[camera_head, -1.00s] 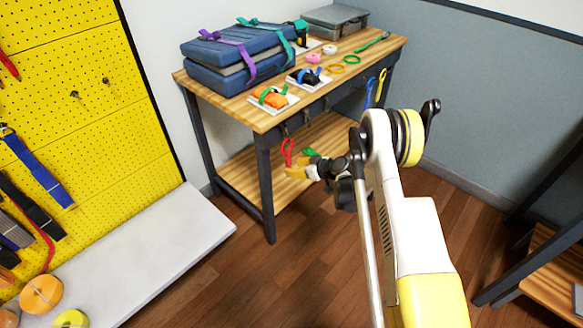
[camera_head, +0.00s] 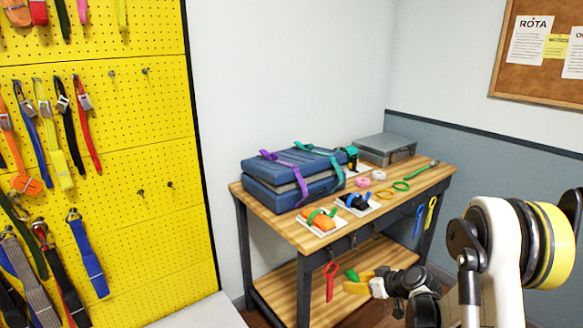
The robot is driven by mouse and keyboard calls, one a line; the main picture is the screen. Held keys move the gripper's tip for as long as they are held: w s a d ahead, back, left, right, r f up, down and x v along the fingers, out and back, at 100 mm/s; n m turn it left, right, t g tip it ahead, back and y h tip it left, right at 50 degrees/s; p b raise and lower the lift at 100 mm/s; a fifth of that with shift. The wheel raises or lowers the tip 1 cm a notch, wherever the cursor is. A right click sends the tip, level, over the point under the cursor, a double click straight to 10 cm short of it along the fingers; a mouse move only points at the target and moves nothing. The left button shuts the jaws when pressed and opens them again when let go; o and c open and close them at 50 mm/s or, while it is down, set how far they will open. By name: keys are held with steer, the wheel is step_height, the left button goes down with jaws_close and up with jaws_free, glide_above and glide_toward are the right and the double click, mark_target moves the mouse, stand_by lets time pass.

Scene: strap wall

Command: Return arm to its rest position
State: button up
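My arm (camera_head: 500,250) rises at the right of the head view, white with black joints and a yellow band. My gripper (camera_head: 354,281) is at its far end, low in front of the workbench. A red loop (camera_head: 330,281) hangs from the bench's front edge just left of the fingertips. A green item (camera_head: 352,274) shows behind the fingers; I cannot tell whether they touch it.
The wooden workbench (camera_head: 400,208) carries strapped blue cases (camera_head: 292,180), a grey case (camera_head: 385,149), small trays and rings. A blue loop (camera_head: 419,221) and a yellow one (camera_head: 431,211) hang at its right. A yellow pegboard (camera_head: 120,130) with hanging straps stands left.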

steer(key=s+a+r+m+g+h, duration=0.1)
steer(key=s+a+r+m, duration=0.1)
steer(key=s+r, duration=0.6)
steer(key=s+a+r+m+h, duration=0.1)
steer(key=s+a+r+h, duration=0.1)
steer(key=s+r, duration=0.65)
steer(key=s+r+m+h, duration=0.1)
steer(key=s+r, duration=0.1)
steer(key=s, duration=0.7)
steer(key=s+d+r+m+h, duration=0.1)
steer(key=s+r+m, duration=0.1)
steer(key=s, duration=0.7)
steer(key=shift+d+r+h, duration=0.2)
steer(key=shift+r+h, duration=0.2)
steer(key=shift+r, duration=0.25)
